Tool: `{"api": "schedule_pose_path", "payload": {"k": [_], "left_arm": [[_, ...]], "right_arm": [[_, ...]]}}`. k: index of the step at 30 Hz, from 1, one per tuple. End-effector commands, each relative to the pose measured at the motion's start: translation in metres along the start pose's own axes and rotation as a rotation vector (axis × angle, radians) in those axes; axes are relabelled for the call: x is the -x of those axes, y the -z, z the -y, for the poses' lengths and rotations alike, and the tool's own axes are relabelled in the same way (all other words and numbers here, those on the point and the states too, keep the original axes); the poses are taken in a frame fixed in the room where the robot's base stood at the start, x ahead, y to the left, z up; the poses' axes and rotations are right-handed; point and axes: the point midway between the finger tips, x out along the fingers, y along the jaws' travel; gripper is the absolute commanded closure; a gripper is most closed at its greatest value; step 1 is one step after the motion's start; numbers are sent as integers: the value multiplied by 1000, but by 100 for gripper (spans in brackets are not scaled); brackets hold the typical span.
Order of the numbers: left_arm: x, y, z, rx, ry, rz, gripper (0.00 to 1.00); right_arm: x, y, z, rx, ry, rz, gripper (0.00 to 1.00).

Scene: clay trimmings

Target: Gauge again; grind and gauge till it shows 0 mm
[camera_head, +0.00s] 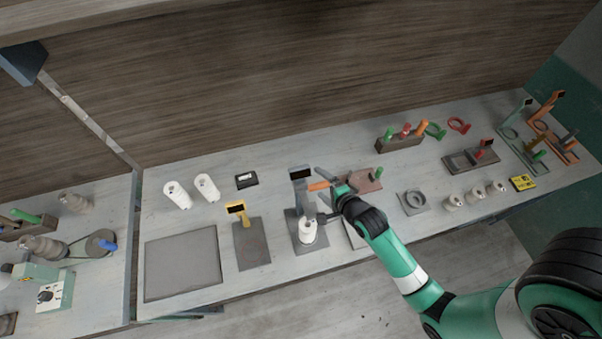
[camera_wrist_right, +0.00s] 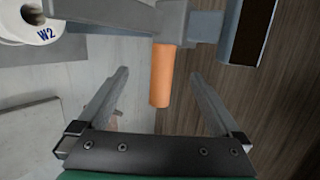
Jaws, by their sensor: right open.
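A grey post stand (camera_head: 299,187) with a dark display at its top stands on a dark base plate. A white cylinder (camera_head: 307,232) stands upright on that base. In the right wrist view, a white cylinder (camera_wrist_right: 38,22) at the upper left carries the mark "W2". An orange handle (camera_wrist_right: 163,78) sticks out from the stand's grey body. My right gripper (camera_wrist_right: 160,75) is open, with one finger on each side of the orange handle and visible gaps to both. No reading can be made out on the display. My left gripper is not in view.
A yellow-headed device (camera_head: 239,213) with a dark display stands left of the stand. Two white cylinders (camera_head: 177,195) and a small black box (camera_head: 246,180) lie behind it. A grey mat (camera_head: 183,264) is empty. A block with coloured handles (camera_head: 400,143) stands at the back right.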

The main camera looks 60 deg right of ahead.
Motion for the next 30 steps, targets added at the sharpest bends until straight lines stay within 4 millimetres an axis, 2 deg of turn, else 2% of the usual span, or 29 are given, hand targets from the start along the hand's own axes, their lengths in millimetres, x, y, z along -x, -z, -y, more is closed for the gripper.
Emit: {"api": "schedule_pose_path", "payload": {"k": [16, 20, 30], "left_arm": [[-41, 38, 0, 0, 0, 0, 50], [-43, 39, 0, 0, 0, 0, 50], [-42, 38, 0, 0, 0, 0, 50]], "right_arm": [[73, 0, 3, 1, -3, 0, 0], [80, 0, 1, 0, 0, 1, 0], [79, 0, 0, 0, 0, 0, 0]]}}
